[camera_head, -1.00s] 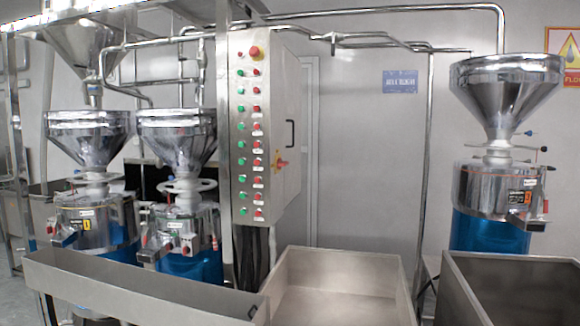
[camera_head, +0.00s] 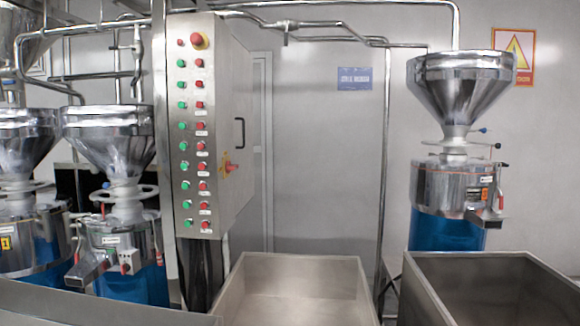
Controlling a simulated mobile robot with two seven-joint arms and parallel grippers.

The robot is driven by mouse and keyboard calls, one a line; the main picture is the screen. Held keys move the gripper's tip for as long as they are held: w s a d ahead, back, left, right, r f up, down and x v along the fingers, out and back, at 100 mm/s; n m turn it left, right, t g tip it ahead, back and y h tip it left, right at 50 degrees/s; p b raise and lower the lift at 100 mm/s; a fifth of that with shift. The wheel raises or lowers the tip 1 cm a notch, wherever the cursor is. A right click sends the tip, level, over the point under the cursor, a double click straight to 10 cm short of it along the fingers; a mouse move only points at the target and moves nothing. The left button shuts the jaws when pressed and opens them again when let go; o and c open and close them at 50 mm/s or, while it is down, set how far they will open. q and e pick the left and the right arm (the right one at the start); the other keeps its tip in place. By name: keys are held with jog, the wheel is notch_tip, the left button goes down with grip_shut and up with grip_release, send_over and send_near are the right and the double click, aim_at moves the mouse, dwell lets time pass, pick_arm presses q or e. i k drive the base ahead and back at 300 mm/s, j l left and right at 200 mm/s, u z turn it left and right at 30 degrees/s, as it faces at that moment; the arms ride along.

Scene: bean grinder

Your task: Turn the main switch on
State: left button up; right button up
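The control cabinet (camera_head: 212,125) stands upright left of the middle. Its narrow front panel carries a column of green buttons and a column of red buttons, with a larger red mushroom button (camera_head: 199,41) at the top. On the cabinet's right side face is a red and yellow rotary switch (camera_head: 230,167), which looks like the main switch. Its exact setting is too small to tell. A dark door handle (camera_head: 240,133) is above and right of it. Neither of my grippers is in view.
Steel bins stand in front: a wide one (camera_head: 300,262) below the cabinet and a darker one (camera_head: 490,262) at right. Grinders with steel hoppers stand at left (camera_head: 108,140) and right (camera_head: 458,85). Pipes cross above.

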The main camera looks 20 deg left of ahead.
aim_at(230, 167)
jog(key=i+j+z, duration=0.2)
jog(key=i+j, duration=0.15)
jog(key=i+j+z, duration=0.2)
jog(key=j, duration=0.4)
jog(key=i, duration=0.1)
